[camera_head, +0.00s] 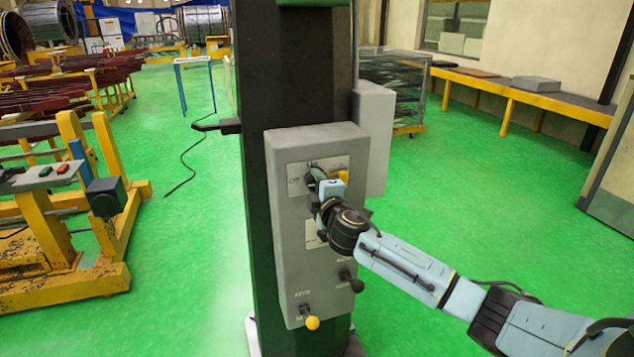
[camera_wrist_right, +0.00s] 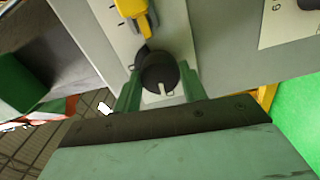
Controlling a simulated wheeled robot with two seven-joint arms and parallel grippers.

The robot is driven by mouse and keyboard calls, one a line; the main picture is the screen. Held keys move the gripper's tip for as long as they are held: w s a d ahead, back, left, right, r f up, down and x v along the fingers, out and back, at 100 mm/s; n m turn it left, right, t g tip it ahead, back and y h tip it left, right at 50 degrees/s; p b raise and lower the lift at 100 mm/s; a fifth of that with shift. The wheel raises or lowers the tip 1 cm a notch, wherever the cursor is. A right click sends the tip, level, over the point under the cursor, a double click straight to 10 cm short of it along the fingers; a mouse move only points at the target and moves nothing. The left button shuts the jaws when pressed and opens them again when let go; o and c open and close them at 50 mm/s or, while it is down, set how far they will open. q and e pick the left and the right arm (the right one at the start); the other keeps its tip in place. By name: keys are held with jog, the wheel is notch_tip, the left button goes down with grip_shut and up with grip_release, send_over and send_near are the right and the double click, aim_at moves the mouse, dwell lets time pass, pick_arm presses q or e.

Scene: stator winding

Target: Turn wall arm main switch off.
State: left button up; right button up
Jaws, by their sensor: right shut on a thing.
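A grey control box (camera_head: 291,240) is mounted on a dark column. A pale plate at its top carries a black rotary switch (camera_wrist_right: 160,72) and a yellow switch (camera_wrist_right: 136,14). A label that seems to read OFF is left of the black switch in the head view. My right gripper (camera_head: 318,186) is at this plate, its two green fingers (camera_wrist_right: 158,90) on either side of the black switch and shut on it. The gripper partly covers the switch in the head view. The yellow switch (camera_head: 342,175) is just to the right, apart from the fingers. My left gripper is not in view.
Lower on the box are a black knob lever (camera_head: 351,281) and a yellow-knobbed lever (camera_head: 312,322). A narrow grey box (camera_head: 375,140) sits beside the column on the right. Yellow frames (camera_head: 100,190) stand at left. Green floor (camera_head: 480,180) is open at right.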

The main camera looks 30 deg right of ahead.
jog(key=shift+n, duration=0.7)
jog(key=o, duration=1)
jog(key=shift+c, duration=0.2)
jog(key=b+v, duration=0.1)
jog(key=v, duration=1.2)
jog(key=shift+s, duration=0.15)
jog(key=shift+a, duration=0.1)
